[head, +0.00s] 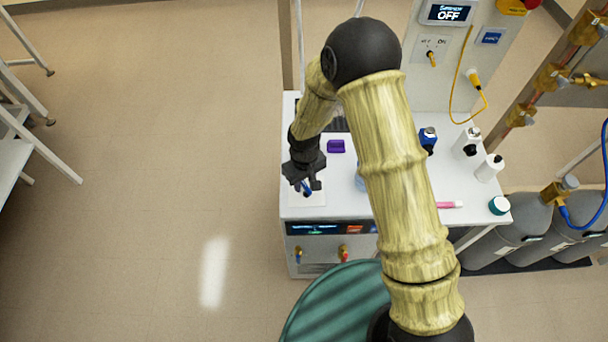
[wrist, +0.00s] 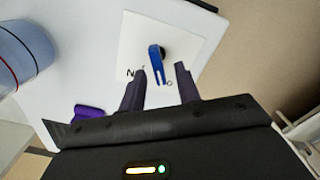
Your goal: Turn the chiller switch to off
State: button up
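The switch has a blue lever (wrist: 157,62) on a dark pivot, mounted on a white plate (wrist: 130,40). In the wrist view the lever points down the picture, towards my gripper. A letter N shows left of it and an O right of its tip; the rest of the lettering is hidden. My gripper (wrist: 161,68) is open, with one finger on each side of the lever's free end and gaps visible. In the head view my gripper (head: 304,180) is over the white bench's front left corner, partly hiding the blue lever (head: 307,189).
The white bench (head: 345,208) holds a purple block (head: 336,146), several bottles and a pink item (head: 449,204). In the wrist view a bluish container (wrist: 25,55) stands left. A wall panel display (head: 449,13) reads OFF above a yellow switch (head: 432,59). Floor left is clear.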

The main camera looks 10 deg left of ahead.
aim_at(305, 184)
notch_tip(305, 184, up, 17)
jog(key=b, duration=0.2)
jog(key=shift+r+b, duration=0.2)
jog(key=shift+b, duration=0.1)
dwell(0.8)
jog(key=s+d+m+t, duration=0.1)
jog(key=s+d+m, duration=0.1)
jog(key=d, duration=0.6)
jog(key=s+d+r+m, duration=0.1)
jog(key=s+d+m, duration=0.2)
jog(key=d, duration=0.6)
jog(key=s+d+m+t, duration=0.1)
jog(key=s+d+m, duration=0.2)
jog(key=d, duration=0.6)
jog(key=shift+r+m+t, duration=0.3)
jog(key=shift+r+m, duration=0.1)
dwell(0.9)
dwell(1.7)
